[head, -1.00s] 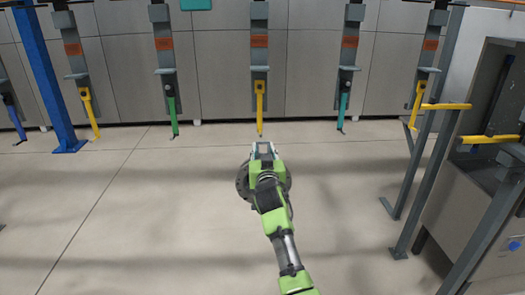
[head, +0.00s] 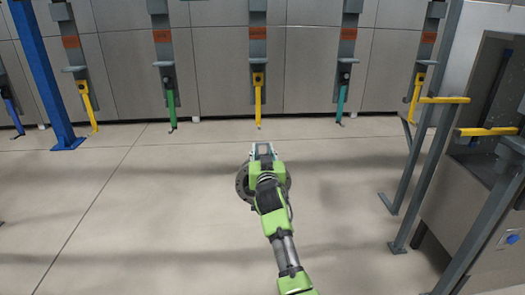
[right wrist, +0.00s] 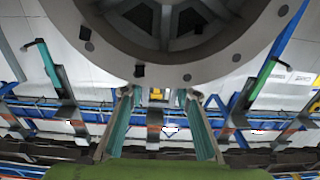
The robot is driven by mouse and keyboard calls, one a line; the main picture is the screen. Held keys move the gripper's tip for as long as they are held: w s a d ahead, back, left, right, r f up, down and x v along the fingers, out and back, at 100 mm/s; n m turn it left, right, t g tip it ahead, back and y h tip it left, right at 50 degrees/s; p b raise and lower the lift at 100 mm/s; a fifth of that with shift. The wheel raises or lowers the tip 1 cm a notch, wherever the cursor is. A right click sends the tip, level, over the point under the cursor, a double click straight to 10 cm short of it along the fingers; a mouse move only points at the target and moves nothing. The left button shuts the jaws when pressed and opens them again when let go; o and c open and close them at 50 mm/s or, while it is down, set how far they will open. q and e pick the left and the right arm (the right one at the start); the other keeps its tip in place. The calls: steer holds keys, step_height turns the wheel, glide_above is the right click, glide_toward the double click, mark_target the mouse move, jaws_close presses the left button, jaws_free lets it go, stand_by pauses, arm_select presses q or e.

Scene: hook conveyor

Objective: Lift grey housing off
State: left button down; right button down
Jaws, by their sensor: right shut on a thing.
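My right gripper (head: 263,151) is shut on the grey housing. The grey housing (head: 243,183) is a round, flanged part, mostly hidden behind the gripper and my green wrist in the head view. In the right wrist view the housing (right wrist: 185,70) fills the top as a broad grey ring with holes in its rim and ribs inside. The gripper's two fingers (right wrist: 160,97) reach up to its rim. The housing is clear of the hooks, in front of and below the yellow hook (head: 258,98), which hangs empty. My left gripper is not in view.
Other hooks hang in a row: a green one (head: 171,108), a teal one (head: 341,100) and yellow ones. A blue post (head: 45,85) stands at left. A grey frame with yellow bars (head: 445,100) and a cabinet (head: 480,205) stand at right. The floor between is open.

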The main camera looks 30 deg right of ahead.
steer(key=shift+s+a+r+p, duration=0.35)
steer(key=shift+s+a, duration=0.1)
steer(key=shift+s, duration=0.25)
steer(key=shift+p+v, duration=0.9)
steer(key=shift+v, duration=1.45)
steer(key=shift+s, duration=0.1)
